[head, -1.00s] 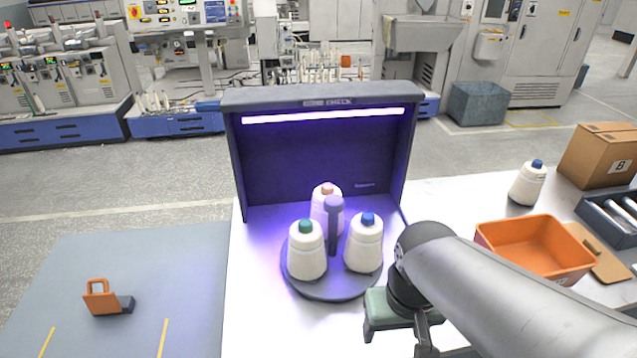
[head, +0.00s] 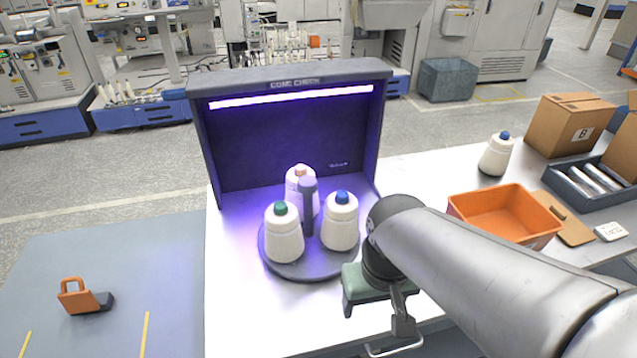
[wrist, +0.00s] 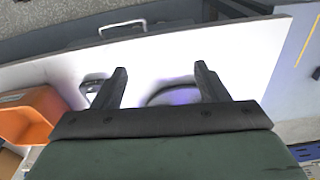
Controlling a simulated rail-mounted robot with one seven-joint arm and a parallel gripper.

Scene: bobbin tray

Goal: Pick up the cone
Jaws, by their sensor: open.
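Three white cones stand on a dark round turntable (head: 300,273) in front of a purple-lit hood. One has a green tip (head: 284,240), one a blue tip (head: 340,228), and one a peach tip (head: 294,187) stands behind, partly hidden by the central post. Another white cone with a blue tip (head: 495,157) stands apart on the table at the right. My gripper (wrist: 160,72) is open, its two dark fingers apart with nothing between them. In the head view its green body shows right of and nearer than the turntable; its fingertips are unclear there. No cone shows in the wrist view.
The hood (head: 292,135) walls the turntable's back and sides. An orange bin (head: 505,237), a dark tray of white rolls (head: 590,190) and a cardboard box (head: 568,125) occupy the right. A metal handle (wrist: 122,28) sits by the table edge. The table's left front is clear.

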